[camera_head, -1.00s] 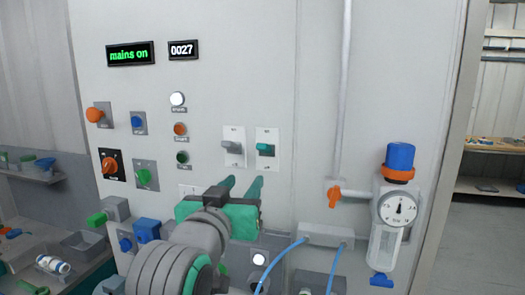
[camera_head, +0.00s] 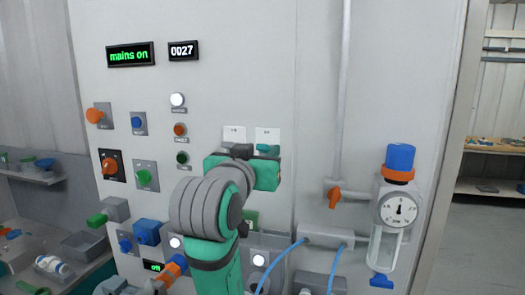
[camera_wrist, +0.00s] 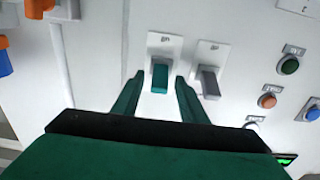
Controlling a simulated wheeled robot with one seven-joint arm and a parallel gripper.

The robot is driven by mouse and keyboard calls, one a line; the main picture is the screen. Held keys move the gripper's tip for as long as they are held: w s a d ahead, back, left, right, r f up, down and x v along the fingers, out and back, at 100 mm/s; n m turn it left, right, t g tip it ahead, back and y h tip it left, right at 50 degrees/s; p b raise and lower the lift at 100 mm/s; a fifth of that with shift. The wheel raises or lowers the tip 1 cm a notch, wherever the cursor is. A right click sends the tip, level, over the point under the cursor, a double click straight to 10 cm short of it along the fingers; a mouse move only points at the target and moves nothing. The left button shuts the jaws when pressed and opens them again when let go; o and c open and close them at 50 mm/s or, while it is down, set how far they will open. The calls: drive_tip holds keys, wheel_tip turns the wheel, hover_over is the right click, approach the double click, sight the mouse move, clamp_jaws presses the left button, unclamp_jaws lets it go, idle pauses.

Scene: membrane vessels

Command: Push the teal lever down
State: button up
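The teal lever (camera_wrist: 160,78) sits on a white switch plate (camera_wrist: 162,45) on the grey panel, between my open fingers in the wrist view. My gripper (camera_wrist: 159,75) has one finger on each side of it; contact cannot be told. In the head view, my gripper's teal body (camera_head: 267,173) covers the lower part of the plate, and a bit of the teal lever (camera_head: 268,148) shows above it. The wrist view appears upside down against the head view. The lever looks raised.
A grey lever (camera_wrist: 208,82) on its own plate stands close beside one finger. Indicator lights and buttons (camera_head: 180,130) are left of the switches. An orange valve handle (camera_head: 334,197), a gauge (camera_head: 398,209) and blue hoses (camera_head: 280,255) are to the right and below.

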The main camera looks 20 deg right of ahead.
drive_tip(key=shift+x, duration=0.85)
drive_tip(key=shift+c, duration=0.3)
clamp_jaws()
